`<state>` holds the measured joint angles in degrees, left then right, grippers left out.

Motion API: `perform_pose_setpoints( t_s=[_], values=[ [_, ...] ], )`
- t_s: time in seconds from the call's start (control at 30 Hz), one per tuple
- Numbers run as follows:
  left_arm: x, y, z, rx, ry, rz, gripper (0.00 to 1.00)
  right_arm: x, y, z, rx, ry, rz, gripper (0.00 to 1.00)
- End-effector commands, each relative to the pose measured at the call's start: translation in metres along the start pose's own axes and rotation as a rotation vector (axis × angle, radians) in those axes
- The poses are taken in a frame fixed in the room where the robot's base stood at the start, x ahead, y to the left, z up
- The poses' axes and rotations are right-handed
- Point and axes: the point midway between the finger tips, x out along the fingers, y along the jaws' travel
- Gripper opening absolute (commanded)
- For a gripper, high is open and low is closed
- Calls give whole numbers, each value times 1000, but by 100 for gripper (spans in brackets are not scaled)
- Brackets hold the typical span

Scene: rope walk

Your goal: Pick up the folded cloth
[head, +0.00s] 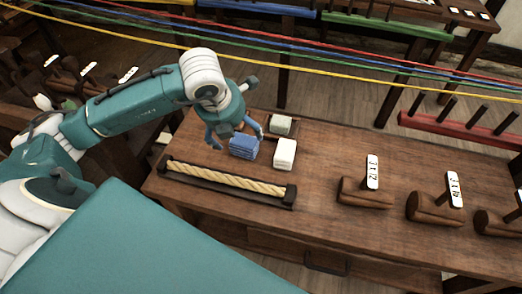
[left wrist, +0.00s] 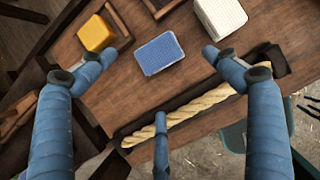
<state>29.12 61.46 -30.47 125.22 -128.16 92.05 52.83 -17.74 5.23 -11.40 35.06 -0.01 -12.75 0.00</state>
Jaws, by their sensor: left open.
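The folded cloth (head: 243,147) is a small blue stack lying on the wooden bench, behind the rope trough. In the left wrist view the folded cloth (left wrist: 160,54) shows as a blue textured rectangle lying between and beyond the fingers. My left gripper (head: 236,137) is open and empty above the cloth, with its fingers spread on either side. In the left wrist view the gripper (left wrist: 153,62) shows spread blue fingers, with a gap between them and the cloth. My right gripper is not in view.
A white block (head: 285,154) sits close to the right of the cloth. A grey block (head: 281,125) lies in a tray behind. A yellow block (left wrist: 96,34) shows in the left wrist view. A rope (head: 225,179) lies in front. Coloured strands (head: 330,63) stretch overhead.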

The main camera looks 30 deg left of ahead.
Motion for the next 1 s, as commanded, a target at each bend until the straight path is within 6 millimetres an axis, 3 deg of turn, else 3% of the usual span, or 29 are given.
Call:
perform_pose_setpoints(
  t_s=[0.1, 0.23, 0.7, 1.0],
  values=[
    [21, -1, -2, 1, 3, -2, 88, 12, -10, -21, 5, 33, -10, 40],
    [43, -1, -3, 1, 4, -2, 88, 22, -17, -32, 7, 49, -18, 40],
    [100, 0, -1, 3, 3, -2, 88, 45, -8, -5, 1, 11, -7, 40],
    [102, 0, 0, 4, 2, -1, 88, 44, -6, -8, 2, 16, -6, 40]
  ],
)
